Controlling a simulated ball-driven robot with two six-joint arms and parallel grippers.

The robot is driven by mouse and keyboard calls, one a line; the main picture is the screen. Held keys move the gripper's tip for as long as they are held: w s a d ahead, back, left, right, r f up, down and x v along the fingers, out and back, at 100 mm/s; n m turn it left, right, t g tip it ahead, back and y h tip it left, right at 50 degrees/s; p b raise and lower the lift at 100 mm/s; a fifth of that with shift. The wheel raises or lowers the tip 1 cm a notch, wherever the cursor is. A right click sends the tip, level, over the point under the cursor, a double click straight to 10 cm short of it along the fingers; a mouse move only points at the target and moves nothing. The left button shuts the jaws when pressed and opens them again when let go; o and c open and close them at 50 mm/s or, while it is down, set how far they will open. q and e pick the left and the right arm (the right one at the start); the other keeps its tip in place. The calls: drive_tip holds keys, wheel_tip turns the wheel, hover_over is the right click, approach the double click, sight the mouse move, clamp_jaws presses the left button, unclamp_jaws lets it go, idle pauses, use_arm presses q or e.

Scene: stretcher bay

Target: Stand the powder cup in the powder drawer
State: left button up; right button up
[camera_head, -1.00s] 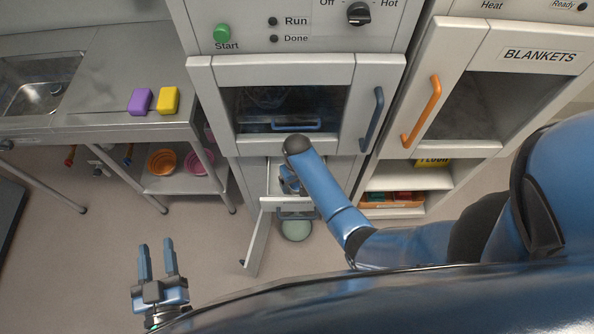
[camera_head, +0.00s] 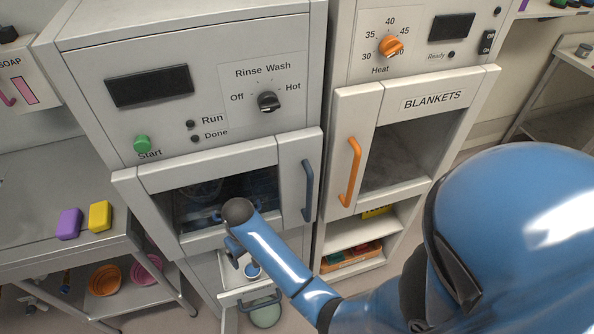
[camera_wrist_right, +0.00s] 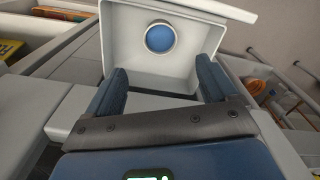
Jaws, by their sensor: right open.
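The powder drawer (camera_head: 232,297) is pulled out below the washer door. It also shows in the right wrist view (camera_wrist_right: 117,45) as a pale open box. The powder cup (camera_head: 252,271) is in it, seen as a blue disc with a pale rim; in the right wrist view the cup (camera_wrist_right: 160,37) looks upright on the drawer's floor, clear of the side walls. My right gripper (camera_head: 234,256) is by the drawer, partly hidden by my arm. In the right wrist view its fingers (camera_wrist_right: 163,82) are apart with nothing between them, and the cup lies beyond them. My left gripper is out of view.
The washer (camera_head: 190,85) rises above the drawer, its door handle (camera_head: 308,190) at right. The blankets cabinet (camera_head: 420,102) stands to the right, above an open shelf. A purple sponge (camera_head: 69,224) and a yellow sponge (camera_head: 100,215) lie on the left counter.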

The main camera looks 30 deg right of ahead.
drive_tip(key=s+d+f+t, duration=0.1)
drive_tip(key=s+t, duration=0.1)
drive_tip(key=s+d+t, duration=0.1)
drive_tip(key=s+t, duration=0.1)
drive_tip(key=t, duration=0.1)
drive_tip(key=s+d+f+t, duration=0.1)
drive_tip(key=s+d+t, duration=0.1)
drive_tip(key=shift+s+d+f+m+t+y, duration=0.1)
drive_tip(key=shift+s+f+m+t+y, duration=0.2)
drive_tip(key=shift+f+t+y, duration=0.1)
drive_tip(key=s+d+r+t, duration=0.1)
drive_tip(key=s+r+t, duration=0.3)
drive_tip(key=r, duration=0.6)
drive_tip(key=s+d+r+t, duration=0.2)
drive_tip(key=s+r+t, duration=0.3)
drive_tip(key=s+r, duration=0.4)
drive_tip(key=shift+s+d+r+m+t+h, duration=0.15)
drive_tip(key=shift+r+m+t+h, duration=0.15)
drive_tip(key=shift+r+h, duration=0.1)
drive_tip(key=shift+f, duration=0.1)
